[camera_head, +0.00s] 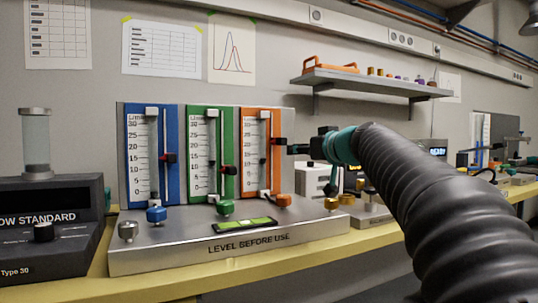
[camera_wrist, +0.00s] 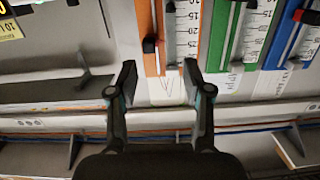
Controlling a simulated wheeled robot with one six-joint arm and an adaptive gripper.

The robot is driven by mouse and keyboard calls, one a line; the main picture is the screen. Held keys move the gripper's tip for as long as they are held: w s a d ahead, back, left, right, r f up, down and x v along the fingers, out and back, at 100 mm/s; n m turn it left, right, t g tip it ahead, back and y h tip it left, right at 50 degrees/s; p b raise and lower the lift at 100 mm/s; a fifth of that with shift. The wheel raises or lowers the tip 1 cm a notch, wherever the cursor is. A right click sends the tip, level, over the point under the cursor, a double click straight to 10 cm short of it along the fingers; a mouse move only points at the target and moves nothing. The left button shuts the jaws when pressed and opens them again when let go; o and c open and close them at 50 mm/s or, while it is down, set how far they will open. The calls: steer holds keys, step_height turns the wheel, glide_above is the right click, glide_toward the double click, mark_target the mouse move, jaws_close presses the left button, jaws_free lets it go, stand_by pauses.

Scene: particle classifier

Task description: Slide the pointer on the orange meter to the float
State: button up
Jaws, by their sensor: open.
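The orange meter (camera_head: 277,125) is the rightmost of three upright meters on a grey stand. Its dark pointer (camera_head: 279,141) sits on the right edge, in the upper half of the scale. In the wrist view, where the scene is upside down, the pointer (camera_wrist: 149,45) rides on the orange strip (camera_wrist: 149,15). A dark spot (camera_wrist: 171,7) in the tube may be the float; it is too small to be sure. My gripper (camera_wrist: 160,78) is open and empty, its fingers apart below the pointer in that picture. In the head view, my gripper (camera_head: 300,148) is just right of the pointer.
The green meter (camera_head: 228,130) and blue meter (camera_head: 173,125) stand to the left. Brass, green and blue knobs and a level (camera_head: 245,225) are on the stand base (camera_head: 180,254). A shelf (camera_head: 370,83) hangs above my arm. Other equipment stands to the right.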

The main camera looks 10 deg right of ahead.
mark_target(284, 140)
steer(key=shift+t, duration=0.6)
steer(key=p+x, duration=0.1)
steer(key=x, duration=0.3)
steer(key=d+r+p+x, duration=0.1)
steer(key=p+x, duration=0.1)
steer(key=x, duration=0.3)
steer(key=d+r+p+x, duration=0.1)
steer(key=x, duration=0.4)
steer(key=shift+w+r, duration=0.1)
steer(key=shift+w, duration=0.15)
steer(key=shift+w+a+p, duration=0.2)
steer(key=shift+w+p, duration=0.25)
steer(key=shift+w, duration=0.25)
jaws_close()
